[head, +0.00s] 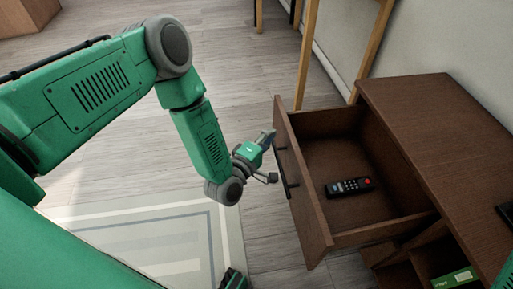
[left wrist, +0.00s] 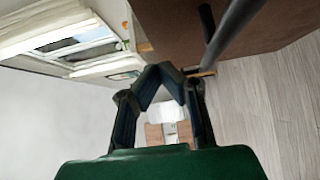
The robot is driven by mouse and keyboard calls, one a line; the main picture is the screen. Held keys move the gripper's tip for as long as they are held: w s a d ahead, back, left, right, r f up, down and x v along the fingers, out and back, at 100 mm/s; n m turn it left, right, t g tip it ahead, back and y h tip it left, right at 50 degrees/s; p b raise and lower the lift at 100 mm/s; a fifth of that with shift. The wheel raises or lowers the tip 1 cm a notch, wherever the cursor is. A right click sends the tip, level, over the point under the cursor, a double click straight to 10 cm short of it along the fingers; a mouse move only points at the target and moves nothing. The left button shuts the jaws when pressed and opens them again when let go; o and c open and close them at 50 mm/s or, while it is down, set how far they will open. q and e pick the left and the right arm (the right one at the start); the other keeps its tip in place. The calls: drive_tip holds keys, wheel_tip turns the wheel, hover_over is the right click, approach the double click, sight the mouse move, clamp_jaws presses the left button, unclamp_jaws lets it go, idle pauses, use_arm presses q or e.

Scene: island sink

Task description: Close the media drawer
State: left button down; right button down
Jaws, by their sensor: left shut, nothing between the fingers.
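The media drawer (head: 302,190) is dark brown wood and stands pulled well out of the brown cabinet (head: 440,130) in the head view. Its front faces left and carries a dark bar handle (head: 286,172).
A green box (head: 455,278) sits in a lower shelf of the cabinet. Wooden legs (head: 308,50) stand behind the drawer, near the wall. A pale striped rug (head: 165,225) lies on the wood floor at left. The floor left of the drawer front is mostly clear.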

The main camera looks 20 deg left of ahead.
use_arm(q)
drive_tip(key=shift+w+d+f, duration=0.1)
drive_tip(key=shift+w+d, duration=0.2)
drive_tip(key=shift+d, duration=0.25)
drive_tip(key=shift+w+d, duration=0.3)
drive_tip(key=shift+d, duration=0.2)
drive_tip(key=shift+w, duration=0.1)
drive_tip(key=shift+a, duration=0.1)
use_arm(e)
drive_tip(key=shift+a+f, duration=0.3)
drive_tip(key=shift+f, duration=0.1)
